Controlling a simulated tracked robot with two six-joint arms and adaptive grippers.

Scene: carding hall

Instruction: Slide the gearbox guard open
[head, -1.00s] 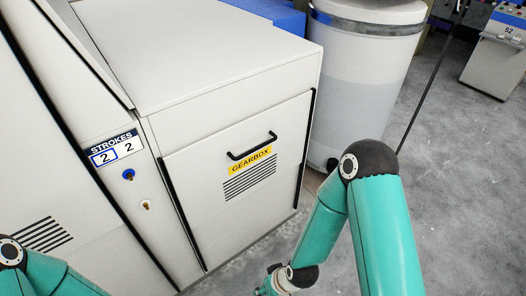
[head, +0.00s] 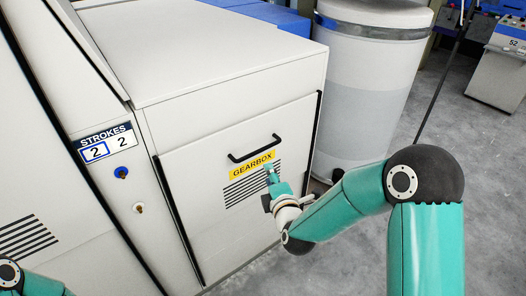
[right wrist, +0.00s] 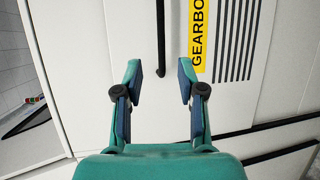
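The gearbox guard (head: 190,188) is a white front panel between black side rails, and it looks closed. It bears a black bar handle (head: 257,152), a yellow GEARBOX label (head: 252,164) and vent slots. My right gripper (head: 269,172) is in front of the panel, just below the handle, by the label's right end. In the right wrist view, my right gripper (right wrist: 159,68) is open and empty. The handle (right wrist: 161,30) runs upright there, its near end lined up between the fingertips; no contact shows. My left gripper is out of view.
A STROKES counter plate (head: 107,143) reading 2 and 2, a blue knob (head: 121,172) and a small pale knob (head: 138,208) sit left of the guard. A white drum (head: 365,95) stands right of the cabinet.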

